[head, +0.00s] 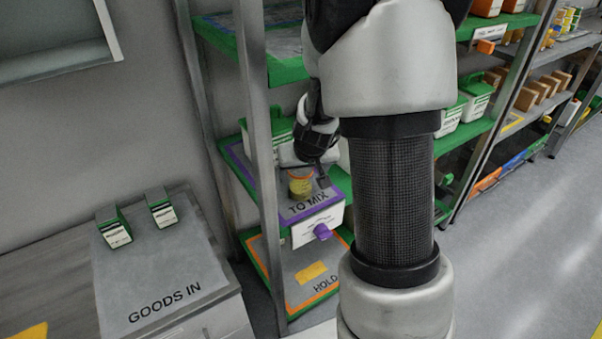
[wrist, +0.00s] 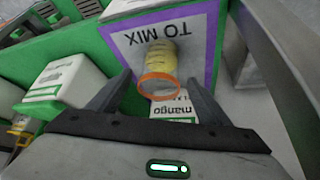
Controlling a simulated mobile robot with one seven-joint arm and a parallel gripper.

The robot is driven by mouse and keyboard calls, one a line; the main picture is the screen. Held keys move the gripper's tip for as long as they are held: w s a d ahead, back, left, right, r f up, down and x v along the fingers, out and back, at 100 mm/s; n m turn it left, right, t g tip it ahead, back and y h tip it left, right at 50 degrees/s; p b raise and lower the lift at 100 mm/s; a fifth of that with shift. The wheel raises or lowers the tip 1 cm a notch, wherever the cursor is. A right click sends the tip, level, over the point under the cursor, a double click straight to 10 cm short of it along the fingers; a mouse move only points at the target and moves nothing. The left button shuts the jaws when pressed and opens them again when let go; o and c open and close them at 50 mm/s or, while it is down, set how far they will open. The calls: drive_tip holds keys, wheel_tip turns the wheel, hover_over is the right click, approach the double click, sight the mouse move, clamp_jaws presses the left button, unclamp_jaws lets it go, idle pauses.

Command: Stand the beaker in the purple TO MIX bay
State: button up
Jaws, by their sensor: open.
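The beaker (head: 300,184), yellow with an orange rim, stands upright inside the purple-bordered TO MIX bay (head: 327,216) on the middle shelf. In the wrist view the beaker (wrist: 160,58) stands on the bay's grey floor, close to the TO MIX lettering, and the purple border (wrist: 213,40) shows beyond it. My gripper (head: 314,178) is at the beaker, and in the wrist view (wrist: 159,80) its two fingers are spread, one on each side of the orange rim. A gap shows between rim and fingers. Part of the beaker's far side is hidden.
A white label reading mango (wrist: 172,106) shows below the rim; what bears it is unclear. A white tub (wrist: 62,80) stands to the left. A shelf post (head: 258,150) rises left of the bay. The HOLD bay (head: 290,260) lies below, and the GOODS IN mat (head: 165,265) holds two small boxes.

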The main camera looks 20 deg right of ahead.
drive_tip(key=p+v, duration=0.2)
drive_tip(key=v, duration=0.4)
drive_tip(key=shift+s+r, duration=0.2)
drive_tip(key=shift+r, duration=0.1)
